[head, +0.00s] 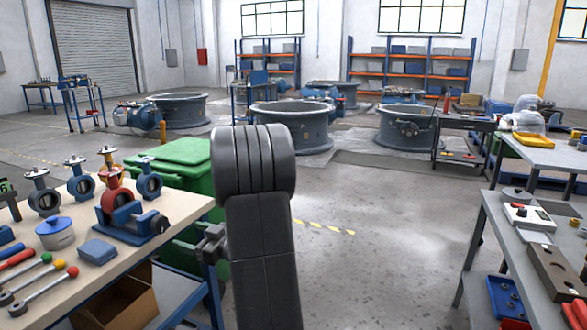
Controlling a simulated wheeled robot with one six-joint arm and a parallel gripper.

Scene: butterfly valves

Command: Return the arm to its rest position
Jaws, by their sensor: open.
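My dark grey arm stands upright in the middle of the head view, with a thick rounded joint at its top. My gripper (209,244) shows as a small grey part at the left side of the arm, beside the right edge of the workbench (185,207). It is open and looks empty; part of it is hidden behind the arm link. Several small butterfly valves stand on the workbench to the left, among them a red one (117,198) in a blue fixture (128,226) and a blue one (149,185).
A green bin (180,152) stands behind the workbench, close left of my arm. A grey metal table (483,215) with tools is at the right. Large round valve bodies (290,122) stand farther back. The floor (375,210) between arm and right table is clear.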

